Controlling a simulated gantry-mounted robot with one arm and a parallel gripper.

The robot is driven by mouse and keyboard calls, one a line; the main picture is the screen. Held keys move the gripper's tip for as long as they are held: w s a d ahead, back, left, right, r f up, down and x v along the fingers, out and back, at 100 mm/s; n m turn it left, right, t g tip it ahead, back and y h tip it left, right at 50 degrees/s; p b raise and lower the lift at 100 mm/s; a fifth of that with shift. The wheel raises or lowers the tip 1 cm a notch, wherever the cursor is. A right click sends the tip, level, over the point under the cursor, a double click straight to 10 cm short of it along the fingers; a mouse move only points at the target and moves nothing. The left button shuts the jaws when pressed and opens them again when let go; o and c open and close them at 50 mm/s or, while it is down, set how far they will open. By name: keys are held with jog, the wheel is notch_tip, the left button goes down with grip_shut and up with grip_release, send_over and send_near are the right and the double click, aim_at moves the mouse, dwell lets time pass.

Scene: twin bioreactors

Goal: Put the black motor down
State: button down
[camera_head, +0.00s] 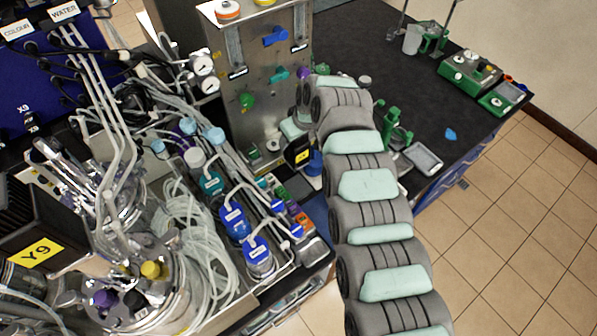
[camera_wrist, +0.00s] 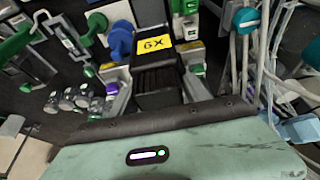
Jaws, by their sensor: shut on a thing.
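The black motor (camera_head: 299,154) is a dark block with a yellow label, in front of the steel panel in the head view. In the head view my arm hides most of the gripper and part of the motor. I cannot tell whether the motor's underside touches anything. A second black motor (camera_head: 62,228), labelled Y9, sits on the steel vessel at the left.
Blue-capped bottles (camera_head: 236,222) and loose tubing (camera_head: 185,235) crowd the area left of my arm. The steel panel (camera_head: 257,85) with gauges and valves stands behind the motor. A green stand (camera_head: 394,128) and grey tray (camera_head: 423,159) are to the right. The dark bench (camera_head: 385,65) has bare room.

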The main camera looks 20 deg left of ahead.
notch_tip(320, 180, down, 15)
jog(key=shift+f+p, duration=0.2)
jog(key=shift+p, duration=0.2)
jog(key=shift+f, duration=0.15)
jog(key=c, duration=0.8)
grip_release()
